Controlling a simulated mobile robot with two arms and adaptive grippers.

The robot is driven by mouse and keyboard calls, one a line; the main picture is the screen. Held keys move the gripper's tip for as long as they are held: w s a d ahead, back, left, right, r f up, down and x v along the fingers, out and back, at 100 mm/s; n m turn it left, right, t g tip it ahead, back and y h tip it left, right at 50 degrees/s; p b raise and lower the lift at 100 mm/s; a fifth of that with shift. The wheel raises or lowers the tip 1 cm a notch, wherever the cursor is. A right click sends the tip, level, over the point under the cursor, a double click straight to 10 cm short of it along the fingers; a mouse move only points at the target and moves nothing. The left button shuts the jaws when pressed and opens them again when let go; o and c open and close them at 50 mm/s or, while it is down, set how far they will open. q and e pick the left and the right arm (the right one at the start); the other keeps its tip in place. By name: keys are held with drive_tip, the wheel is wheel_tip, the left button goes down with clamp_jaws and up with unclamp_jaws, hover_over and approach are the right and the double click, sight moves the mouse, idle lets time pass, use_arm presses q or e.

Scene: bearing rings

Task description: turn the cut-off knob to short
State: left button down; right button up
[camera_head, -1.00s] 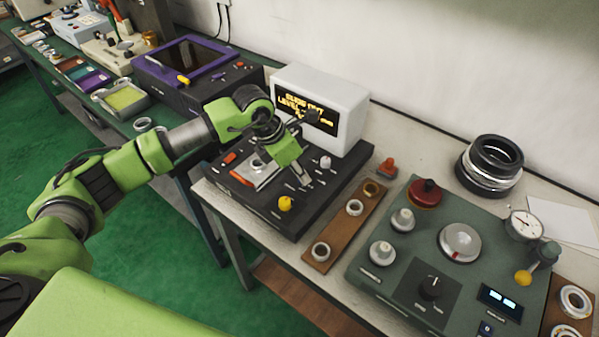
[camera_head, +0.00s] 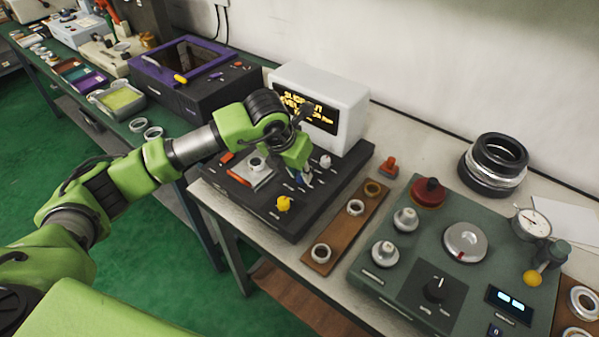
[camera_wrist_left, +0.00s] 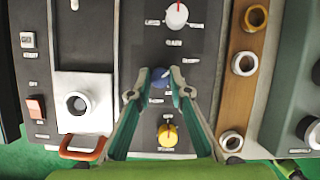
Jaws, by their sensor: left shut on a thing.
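My left gripper (camera_head: 304,180) reaches down over the black control panel (camera_head: 268,208) in front of the white display box. In the left wrist view, its two fingers (camera_wrist_left: 160,88) are shut on a blue knob (camera_wrist_left: 159,77), one finger on each side. A white knob (camera_wrist_left: 176,15) with a red mark stands farther up the same column, and a yellow knob (camera_wrist_left: 167,135) stands nearer. The head view also shows the white knob (camera_head: 326,161) and the yellow knob (camera_head: 283,204). My right gripper is out of view.
A white display box (camera_head: 343,104) with yellow text stands behind the panel. A wooden strip with rings (camera_head: 337,236) lies to its right, then a green instrument (camera_head: 390,278) with knobs and a dial. A purple-framed black box (camera_head: 205,91) stands to the left.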

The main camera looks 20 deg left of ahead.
use_arm(q)
drive_tip(key=c, duration=1.9)
unclamp_jaws()
drive_tip(key=shift+r, duration=0.15)
drive_tip(key=v, duration=1.1)
drive_tip(key=shift+s+r, duration=0.15)
drive_tip(key=shift+r, duration=0.2)
